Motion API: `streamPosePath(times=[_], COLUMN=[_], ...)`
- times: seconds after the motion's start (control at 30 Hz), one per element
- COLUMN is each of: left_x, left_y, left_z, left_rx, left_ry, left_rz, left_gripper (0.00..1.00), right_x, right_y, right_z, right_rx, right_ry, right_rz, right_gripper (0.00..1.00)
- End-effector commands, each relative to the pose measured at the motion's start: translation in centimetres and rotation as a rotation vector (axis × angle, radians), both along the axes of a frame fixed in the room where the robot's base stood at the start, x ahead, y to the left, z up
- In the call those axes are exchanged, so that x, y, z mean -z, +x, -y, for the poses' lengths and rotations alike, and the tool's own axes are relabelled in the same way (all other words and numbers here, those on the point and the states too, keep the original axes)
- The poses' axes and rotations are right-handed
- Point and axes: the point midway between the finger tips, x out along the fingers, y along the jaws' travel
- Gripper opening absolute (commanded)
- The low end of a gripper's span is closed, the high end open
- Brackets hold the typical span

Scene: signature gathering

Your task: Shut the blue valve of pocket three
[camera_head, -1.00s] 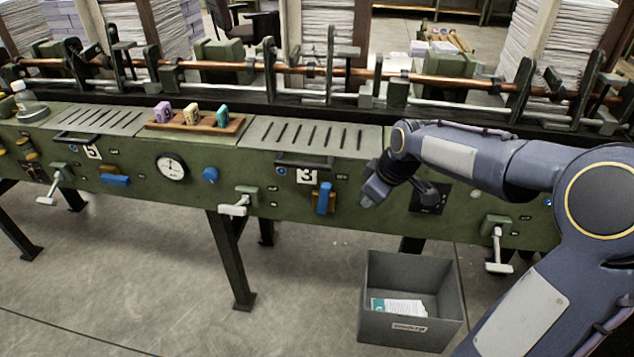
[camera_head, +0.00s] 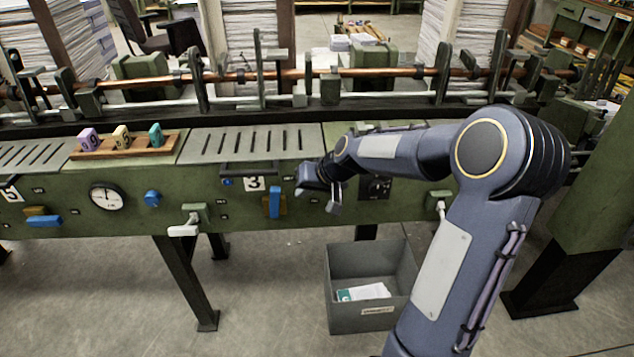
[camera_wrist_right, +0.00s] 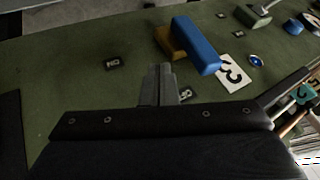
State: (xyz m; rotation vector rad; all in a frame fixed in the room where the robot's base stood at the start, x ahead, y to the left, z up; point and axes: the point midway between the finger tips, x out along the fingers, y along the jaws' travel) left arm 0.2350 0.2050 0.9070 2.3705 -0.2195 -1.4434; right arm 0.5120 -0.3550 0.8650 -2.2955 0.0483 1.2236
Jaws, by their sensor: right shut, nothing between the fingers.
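The blue valve (camera_head: 274,202) of pocket three is a blue bar handle standing upright on a brown-yellow body, on the green front panel below and right of the number 3 plate (camera_head: 254,183). In the right wrist view the blue valve (camera_wrist_right: 197,46) lies just beyond my fingers, with the number 3 plate (camera_wrist_right: 235,74) beside it. My right gripper (camera_head: 303,189) is just right of the valve in the head view, apart from it. In the right wrist view its fingers (camera_wrist_right: 158,80) are shut and empty. My left gripper is in no view.
A dark knob plate (camera_head: 376,187) is behind and right of my right gripper. A white-handled lever (camera_head: 184,230) is left of the valve. A grey bin (camera_head: 345,318) with papers stands on the floor below. A slotted tray (camera_head: 205,147) tops the panel.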

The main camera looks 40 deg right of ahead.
Motion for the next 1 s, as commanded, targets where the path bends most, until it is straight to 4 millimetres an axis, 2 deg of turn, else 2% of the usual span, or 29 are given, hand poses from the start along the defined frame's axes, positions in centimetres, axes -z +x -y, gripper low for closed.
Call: streamPosePath(times=[0.03,0.2,0.63,0.83,1.0], left_x=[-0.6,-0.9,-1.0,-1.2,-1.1], left_y=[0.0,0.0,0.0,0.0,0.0], left_z=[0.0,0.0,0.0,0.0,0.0], left_rx=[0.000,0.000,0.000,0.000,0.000], left_ry=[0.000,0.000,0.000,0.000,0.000], left_rz=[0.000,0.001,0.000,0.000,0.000], left_gripper=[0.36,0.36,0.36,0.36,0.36], right_x=[-0.7,-0.8,-0.7,-1.3,-1.4], right_y=[0.5,1.4,1.6,2.5,2.8], right_z=[-1.0,-2.4,-2.8,-4.3,-4.8], right_rx=[-0.008,-0.004,-0.003,-0.008,-0.006], right_ry=[-0.001,-0.001,-0.002,-0.003,0.000], right_rz=[0.004,0.004,0.003,0.005,0.007], right_gripper=[0.00,0.00,0.00,0.00,0.00])
